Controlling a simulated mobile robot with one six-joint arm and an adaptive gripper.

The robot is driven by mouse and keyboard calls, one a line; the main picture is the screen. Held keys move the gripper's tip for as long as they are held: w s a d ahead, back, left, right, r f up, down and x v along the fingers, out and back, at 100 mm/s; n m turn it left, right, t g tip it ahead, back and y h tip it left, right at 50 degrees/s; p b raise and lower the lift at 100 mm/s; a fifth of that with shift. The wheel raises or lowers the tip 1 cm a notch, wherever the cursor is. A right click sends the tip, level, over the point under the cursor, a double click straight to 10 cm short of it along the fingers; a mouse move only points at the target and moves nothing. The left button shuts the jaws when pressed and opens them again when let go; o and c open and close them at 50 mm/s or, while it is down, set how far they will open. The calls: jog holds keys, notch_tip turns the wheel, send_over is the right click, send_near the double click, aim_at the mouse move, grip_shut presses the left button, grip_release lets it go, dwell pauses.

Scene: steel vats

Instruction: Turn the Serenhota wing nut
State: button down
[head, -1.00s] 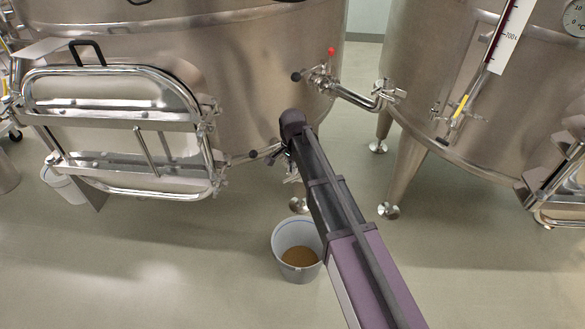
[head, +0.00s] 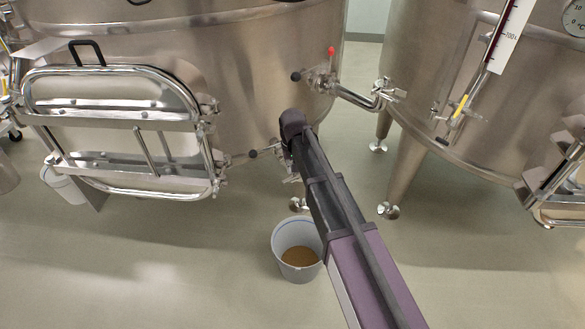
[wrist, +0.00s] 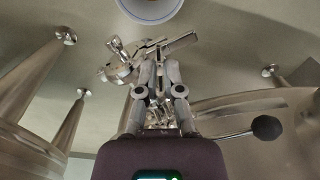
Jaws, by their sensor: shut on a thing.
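My gripper (wrist: 158,62) is in the middle of the wrist view, its two fingers closed together at a small cluster of steel fittings. It is shut on the wing nut, which is mostly hidden between and behind the fingertips. A shiny clamp fitting (wrist: 118,74) is just left of the fingertips. In the head view my arm reaches to the low outlet of the left steel vat (head: 235,110), and its dark end hides most of the gripper and the nut. No name label on the nut can be read.
A black ball-ended lever (wrist: 265,128) is right of my gripper. A white bucket with brown contents (head: 297,250) stands on the floor under the outlet. A pipe with a red-knobbed valve (head: 335,85) is above my arm's end. The right vat (head: 430,100) stands close by.

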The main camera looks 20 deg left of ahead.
jog(key=shift+n, duration=1.2)
jog(key=shift+s, duration=0.1)
jog(key=c, duration=0.8)
grip_release()
jog(key=shift+m, duration=0.3)
